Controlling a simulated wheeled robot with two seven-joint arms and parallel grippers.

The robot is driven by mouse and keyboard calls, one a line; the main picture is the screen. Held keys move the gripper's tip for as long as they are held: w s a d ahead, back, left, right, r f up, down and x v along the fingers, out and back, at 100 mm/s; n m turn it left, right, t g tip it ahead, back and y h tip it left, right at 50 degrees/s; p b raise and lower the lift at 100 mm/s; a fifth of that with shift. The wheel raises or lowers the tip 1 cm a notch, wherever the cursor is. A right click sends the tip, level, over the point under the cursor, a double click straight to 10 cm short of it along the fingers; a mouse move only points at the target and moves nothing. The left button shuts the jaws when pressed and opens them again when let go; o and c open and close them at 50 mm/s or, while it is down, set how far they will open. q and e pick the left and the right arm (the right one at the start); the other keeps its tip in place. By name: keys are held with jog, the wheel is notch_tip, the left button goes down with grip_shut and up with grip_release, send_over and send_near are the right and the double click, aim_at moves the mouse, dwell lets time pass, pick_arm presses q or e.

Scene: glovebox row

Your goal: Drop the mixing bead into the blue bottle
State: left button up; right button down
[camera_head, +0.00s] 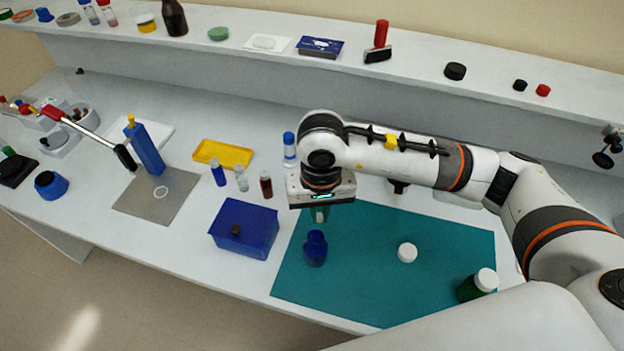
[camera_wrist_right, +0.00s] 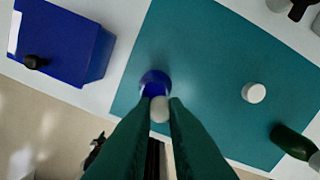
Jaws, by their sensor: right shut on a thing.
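The blue bottle (camera_head: 315,250) stands on the teal mat near its left side. It also shows in the right wrist view (camera_wrist_right: 152,82), just beyond my fingertips. My right gripper (camera_head: 320,214) points down above the bottle. In the right wrist view, my right gripper (camera_wrist_right: 159,112) is shut on a pale round bead (camera_wrist_right: 160,109). The bead overlaps the near part of the bottle in that view; the exact height gap is hard to judge. My left gripper is not in view.
A white cap (camera_head: 407,253) and a green bottle (camera_head: 477,285) with a white lid are on the teal mat (camera_head: 360,290). A blue box (camera_head: 244,228) stands left of the mat. Small vials (camera_head: 242,178) and a yellow tray (camera_head: 222,154) are behind it.

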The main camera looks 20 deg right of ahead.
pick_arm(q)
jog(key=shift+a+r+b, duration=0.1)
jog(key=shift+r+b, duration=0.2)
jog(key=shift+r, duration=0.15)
pick_arm(e)
jog(key=shift+s+a+f, duration=0.1)
jog(key=shift+a+f, duration=0.05)
jog(key=shift+f, duration=0.65)
jog(key=shift+s+a+f, duration=0.1)
jog(key=shift+a+f, duration=0.05)
jog(key=shift+f, duration=0.65)
jog(key=shift+s+a+f, duration=0.1)
jog(key=shift+a+f, duration=0.05)
jog(key=shift+f, duration=0.65)
jog(key=c, duration=1.4)
grip_release()
jog(key=shift+o, duration=0.2)
jog(key=shift+r, duration=0.1)
pick_arm(q)
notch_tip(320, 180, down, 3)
jog(key=b, duration=0.2)
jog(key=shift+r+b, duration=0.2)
jog(key=shift+b, duration=0.1)
pick_arm(e)
notch_tip(320, 180, up, 12)
